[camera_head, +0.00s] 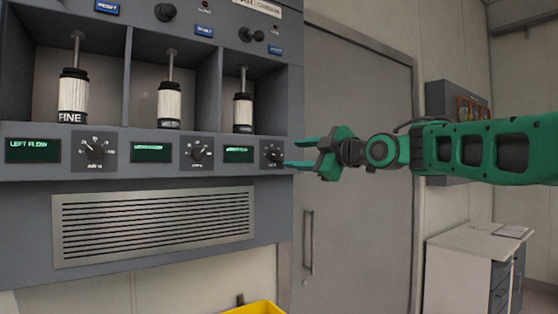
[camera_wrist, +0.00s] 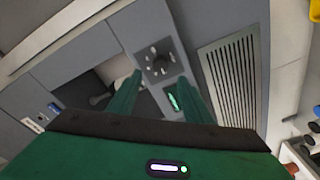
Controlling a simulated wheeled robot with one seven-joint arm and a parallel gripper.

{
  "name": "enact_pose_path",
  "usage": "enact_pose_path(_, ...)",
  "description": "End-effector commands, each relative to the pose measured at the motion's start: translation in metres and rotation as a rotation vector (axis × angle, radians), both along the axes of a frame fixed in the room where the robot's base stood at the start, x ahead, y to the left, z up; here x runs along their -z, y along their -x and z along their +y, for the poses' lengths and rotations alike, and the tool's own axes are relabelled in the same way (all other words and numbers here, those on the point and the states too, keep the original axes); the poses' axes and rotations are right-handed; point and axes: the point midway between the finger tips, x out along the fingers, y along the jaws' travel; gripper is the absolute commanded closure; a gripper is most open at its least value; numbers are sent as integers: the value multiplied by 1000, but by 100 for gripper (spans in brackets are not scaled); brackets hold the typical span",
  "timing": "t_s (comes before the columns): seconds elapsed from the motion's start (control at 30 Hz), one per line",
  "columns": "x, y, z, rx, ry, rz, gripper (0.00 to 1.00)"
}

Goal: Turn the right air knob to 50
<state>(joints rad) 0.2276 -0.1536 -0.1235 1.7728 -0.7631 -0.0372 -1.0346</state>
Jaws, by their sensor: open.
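The right air knob (camera_head: 272,153) is a small dark dial on the panel's right end, with pale scale marks. My gripper (camera_head: 291,153) reaches in from the right in the head view. Its two green fingers are open at the knob, and the tips partly overlap the dial's right edge. In the wrist view, a dark knob (camera_wrist: 159,64) on a square plate with white marks shows just beyond and between the fingertips (camera_wrist: 158,74). Contact cannot be told. The knob's setting is too small to read. A green-lit display (camera_head: 239,154) sits left of the right knob.
A middle knob (camera_head: 200,152) and a left knob (camera_head: 95,150) share the panel. Bays above hold black-and-white cylinders (camera_head: 169,104). A vent grille (camera_head: 155,224) lies below. A grey door (camera_head: 350,150) stands behind my arm, and a white cabinet (camera_head: 455,270) at lower right.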

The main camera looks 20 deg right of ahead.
Motion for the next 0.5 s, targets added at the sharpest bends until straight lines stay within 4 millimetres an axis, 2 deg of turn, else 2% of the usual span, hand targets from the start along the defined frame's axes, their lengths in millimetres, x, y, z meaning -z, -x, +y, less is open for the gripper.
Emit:
enact_pose_path(0.3, 2, -51, 23, -1, -1, 4, 54)
enact_pose_path(0.5, 1, -69, 31, 0, 0, 4, 54)
